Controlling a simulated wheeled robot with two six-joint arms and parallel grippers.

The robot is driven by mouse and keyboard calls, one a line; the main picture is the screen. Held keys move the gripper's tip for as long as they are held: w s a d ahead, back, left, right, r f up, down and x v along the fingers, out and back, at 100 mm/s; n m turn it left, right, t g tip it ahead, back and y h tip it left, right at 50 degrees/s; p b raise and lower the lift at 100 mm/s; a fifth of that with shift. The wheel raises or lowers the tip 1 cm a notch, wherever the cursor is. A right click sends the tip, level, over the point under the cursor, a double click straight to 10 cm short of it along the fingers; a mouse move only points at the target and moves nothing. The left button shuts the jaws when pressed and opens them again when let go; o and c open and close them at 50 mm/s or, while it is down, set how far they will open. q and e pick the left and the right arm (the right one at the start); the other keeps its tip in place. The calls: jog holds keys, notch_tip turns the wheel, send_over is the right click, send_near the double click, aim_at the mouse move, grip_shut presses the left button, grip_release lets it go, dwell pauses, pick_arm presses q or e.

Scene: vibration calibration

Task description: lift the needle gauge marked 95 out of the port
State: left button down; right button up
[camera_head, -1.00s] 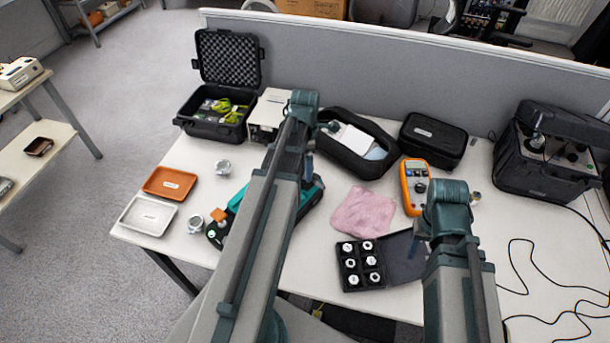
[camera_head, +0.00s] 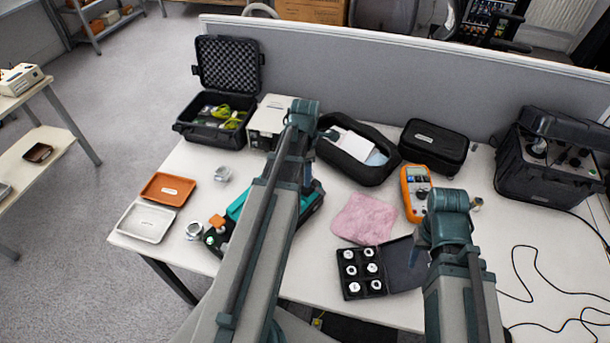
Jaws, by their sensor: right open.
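Two small round silver pieces stand on the table's left part: one (camera_head: 222,174) behind, and one (camera_head: 194,230) beside the teal device. No marking is readable, so I cannot tell whether either is the gauge marked 95. The teal device (camera_head: 240,204) is largely hidden behind my left arm, and I cannot make out the port. My left gripper is hidden behind its own arm. My right gripper (camera_head: 424,240) is open, mostly covered by its arm, above the table near the black case lid.
An open black case (camera_head: 342,284) holds several small white-topped pieces. A pink cloth (camera_head: 364,217), an orange meter (camera_head: 415,192), an orange tray (camera_head: 167,188) and a white tray (camera_head: 147,222) lie on the table. Black cases and a grey partition (camera_head: 400,75) line the back. Cables lie at right.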

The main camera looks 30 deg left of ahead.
pick_arm(q)
jog(key=shift+r, duration=0.15)
notch_tip(320, 180, up, 10)
jog(key=p, duration=1)
notch_tip(320, 180, up, 4)
jog(key=p, duration=0.4)
